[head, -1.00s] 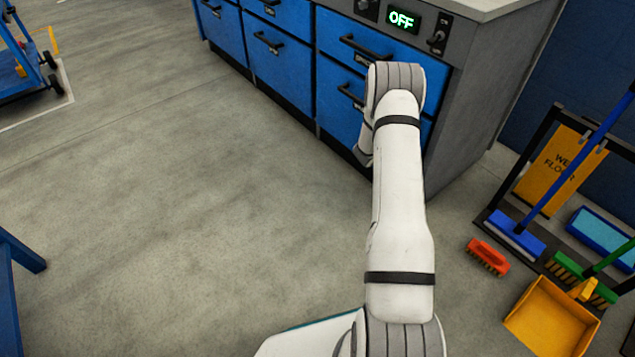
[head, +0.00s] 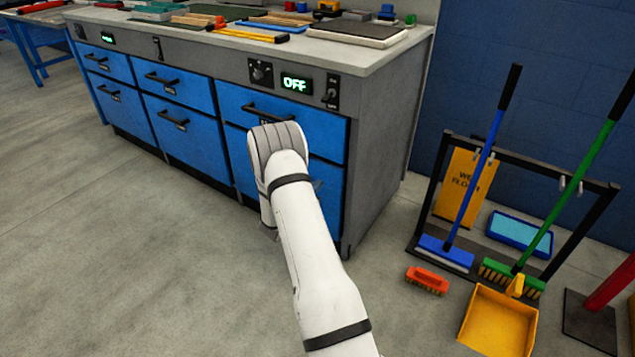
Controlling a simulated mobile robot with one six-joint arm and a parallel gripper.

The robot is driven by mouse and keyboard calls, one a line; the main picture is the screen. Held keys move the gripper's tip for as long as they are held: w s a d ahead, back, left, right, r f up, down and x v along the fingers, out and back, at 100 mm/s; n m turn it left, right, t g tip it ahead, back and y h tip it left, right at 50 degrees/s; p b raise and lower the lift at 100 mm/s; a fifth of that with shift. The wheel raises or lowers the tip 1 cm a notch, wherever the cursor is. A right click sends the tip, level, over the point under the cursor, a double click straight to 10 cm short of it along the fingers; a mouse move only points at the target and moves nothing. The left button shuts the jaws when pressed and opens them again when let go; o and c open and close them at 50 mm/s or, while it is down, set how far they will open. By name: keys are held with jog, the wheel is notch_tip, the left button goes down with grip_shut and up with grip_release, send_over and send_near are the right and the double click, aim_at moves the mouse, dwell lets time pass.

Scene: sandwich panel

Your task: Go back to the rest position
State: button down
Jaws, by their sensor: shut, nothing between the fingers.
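My white arm reaches up from the bottom of the head view towards the blue drawers of a grey workbench (head: 385,150). Its jointed end covers part of the right-hand drawers (head: 300,125). My gripper is hidden behind the arm, so its fingers do not show.
Several tools lie on the bench top, among them a dark board (head: 357,33). A red brush (head: 427,280) lies on the floor. The floor at left is clear.

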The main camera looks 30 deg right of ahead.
jog(key=p+v, duration=0.1)
jog(key=v, duration=0.6)
jog(key=s+a+r+m+g+y+p, duration=0.15)
jog(key=s+r+m+g+p, duration=0.45)
jog(key=r, duration=0.8)
jog(key=s+a+r+m+g+y+p, duration=0.1)
jog(key=s+r+m+g+y+p, duration=0.15)
jog(key=s+r+m+p, duration=0.8)
jog(key=s+a+r+m+t+y+p, duration=0.1)
jog(key=s+a+r+m+y+p, duration=0.1)
jog(key=s+a+r+y+p, duration=0.2)
jog(key=s+a+r+m+t+y+p, duration=0.1)
jog(key=s+a+r+y+p, duration=0.3)
jog(key=a+r, duration=0.6)
jog(key=s+a+r+m+t+y+p, duration=0.1)
jog(key=s+a+r+m+y+p, duration=0.2)
jog(key=r, duration=1.2)
jog(key=s+a+y+p, duration=0.1)
jog(key=s+a+p, duration=0.1)
jog(key=s+a, duration=0.1)
jog(key=shift+s+a+t, duration=0.25)
jog(key=shift+a+t, duration=0.1)
jog(key=shift+a, duration=0.3)
jog(key=shift+r, duration=0.15)
